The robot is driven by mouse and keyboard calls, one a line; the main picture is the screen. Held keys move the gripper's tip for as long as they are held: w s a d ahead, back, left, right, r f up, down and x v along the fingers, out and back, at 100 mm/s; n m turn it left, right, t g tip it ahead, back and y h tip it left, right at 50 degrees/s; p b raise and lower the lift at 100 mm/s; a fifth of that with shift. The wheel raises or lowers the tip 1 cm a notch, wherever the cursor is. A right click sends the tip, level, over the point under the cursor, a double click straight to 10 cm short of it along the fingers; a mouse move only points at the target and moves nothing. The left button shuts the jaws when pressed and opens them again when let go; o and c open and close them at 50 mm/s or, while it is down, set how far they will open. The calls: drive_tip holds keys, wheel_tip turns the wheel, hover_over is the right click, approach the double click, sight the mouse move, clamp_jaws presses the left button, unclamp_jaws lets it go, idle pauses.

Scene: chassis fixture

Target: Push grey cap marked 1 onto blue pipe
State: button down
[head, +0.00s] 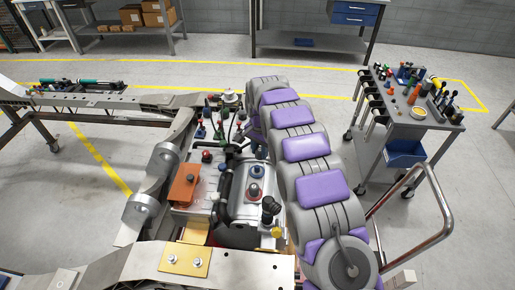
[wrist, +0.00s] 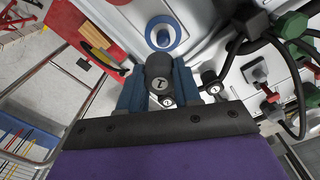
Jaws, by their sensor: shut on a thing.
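In the wrist view, a dark grey cap (wrist: 160,68) marked 1 sits between the two blue fingers of my gripper (wrist: 157,76), which is shut on it. A blue pipe stub (wrist: 162,36) with a blue ring around its base stands on the pale chassis surface just beyond the cap. The cap looks apart from the stub, though the depth between them is hard to judge. A small label (wrist: 167,102) marked 1 shows just below the cap, between the fingers. In the head view my arm reaches over the chassis and mostly hides my gripper and the cap.
Black hoses with green (wrist: 290,25) and red fittings (wrist: 272,96) crowd the right of the wrist view. A red part (wrist: 70,22) lies at upper left. In the head view, an orange box (head: 185,186) sits on the chassis and a tool cart (head: 408,125) stands right.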

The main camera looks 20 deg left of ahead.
sight(257, 156)
drive_tip(key=shift+s+a, duration=0.15)
drive_tip(key=shift+a, duration=0.65)
drive_tip(key=shift+d+f+b, duration=0.45)
drive_tip(key=shift+d+f, duration=0.05)
drive_tip(key=shift+f, duration=0.1)
wheel_tip(257, 156, down, 3)
drive_tip(key=shift+r+b, duration=0.1)
drive_tip(key=shift+b, duration=0.5)
drive_tip(key=shift+a+r, duration=0.1)
drive_tip(key=shift+a, duration=0.2)
drive_tip(key=shift+s+a+p, duration=0.1)
drive_tip(key=shift+a+p, duration=0.1)
drive_tip(key=shift+p, duration=0.15)
drive_tip(key=shift+s+d+r, duration=0.1)
drive_tip(key=shift+d, duration=0.3)
drive_tip(key=shift+a+p, duration=0.3)
drive_tip(key=shift+a, duration=0.05)
drive_tip(key=shift+d, duration=0.4)
drive_tip(key=shift+f, duration=0.25)
